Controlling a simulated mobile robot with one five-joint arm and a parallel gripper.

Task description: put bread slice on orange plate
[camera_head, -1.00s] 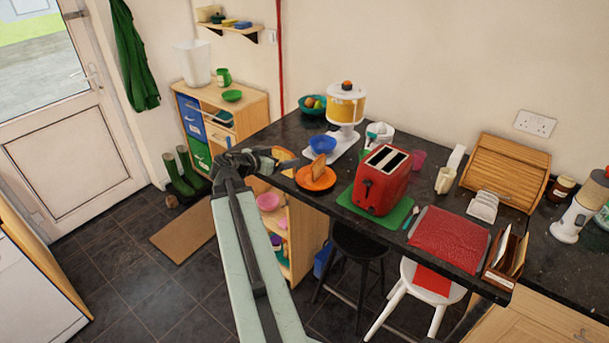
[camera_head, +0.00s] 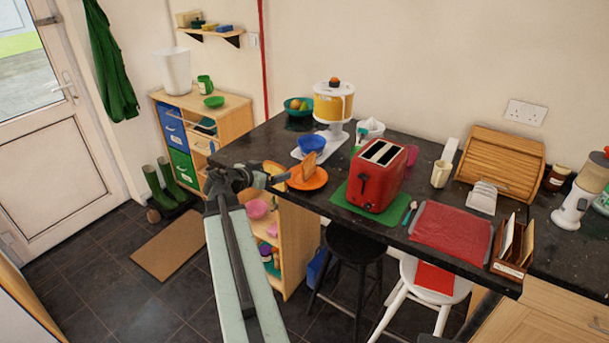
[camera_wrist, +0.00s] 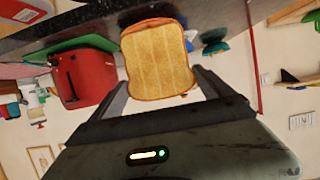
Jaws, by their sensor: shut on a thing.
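The bread slice (camera_wrist: 156,62) is a toasted square that stands between my gripper's fingers in the wrist view. In the head view the bread slice (camera_head: 309,166) is on edge, over the orange plate (camera_head: 318,181). The plate lies on the dark counter, left of the red toaster; in the wrist view only a strip of its rim (camera_wrist: 150,23) shows behind the slice. My gripper (camera_head: 286,176) reaches in from the left and is shut on the bread slice. I cannot tell whether the slice's lower edge touches the plate.
The red toaster (camera_head: 378,175) stands on a green mat (camera_head: 349,203) right of the plate. A blue bowl (camera_head: 312,144) on a white base is just behind the plate. A red mat (camera_head: 451,235) lies further right. The counter's front-left edge is close to my arm.

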